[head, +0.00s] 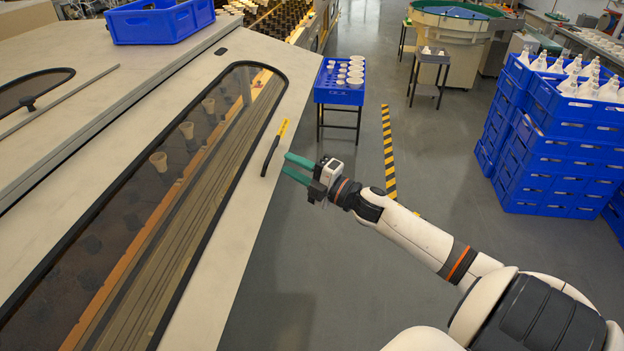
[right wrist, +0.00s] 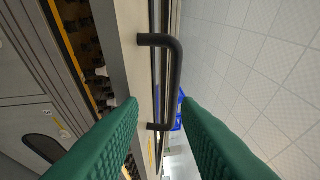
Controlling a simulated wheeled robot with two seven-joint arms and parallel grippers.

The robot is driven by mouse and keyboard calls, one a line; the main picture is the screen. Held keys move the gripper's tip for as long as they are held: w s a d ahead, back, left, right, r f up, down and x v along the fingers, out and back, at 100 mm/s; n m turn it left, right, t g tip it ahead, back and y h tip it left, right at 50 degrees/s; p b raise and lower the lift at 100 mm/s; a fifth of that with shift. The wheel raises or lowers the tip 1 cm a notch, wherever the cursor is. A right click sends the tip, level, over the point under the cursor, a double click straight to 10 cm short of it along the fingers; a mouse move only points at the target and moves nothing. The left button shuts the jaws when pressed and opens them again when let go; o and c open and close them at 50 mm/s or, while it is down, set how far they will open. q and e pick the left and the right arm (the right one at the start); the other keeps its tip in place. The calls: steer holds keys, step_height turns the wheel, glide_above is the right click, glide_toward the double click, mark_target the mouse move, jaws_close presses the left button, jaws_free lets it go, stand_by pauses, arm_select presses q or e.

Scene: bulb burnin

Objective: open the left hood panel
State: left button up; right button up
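The left hood panel (head: 238,205) is a pale sloping cover with a long dark window, and it looks closed. Its black bar handle (head: 270,157) sits near the right edge, beside a yellow label (head: 283,127). My right gripper (head: 286,165) is open, its green fingers just right of the handle and pointing at it. In the right wrist view the handle (right wrist: 176,80) lies ahead, in line with the gap between the fingers (right wrist: 160,105); it looks apart from them. My left gripper is out of view.
A blue crate (head: 160,25) rests on top of the machine. A blue tray of white cups (head: 338,92) stands on a stand beyond my gripper. Stacked blue crates (head: 550,150) with white bulbs stand at right. The grey floor between is open, with a striped strip (head: 388,150).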

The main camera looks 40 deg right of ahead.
steer(key=shift+b+v, duration=0.4)
steer(key=shift+v, duration=2.25)
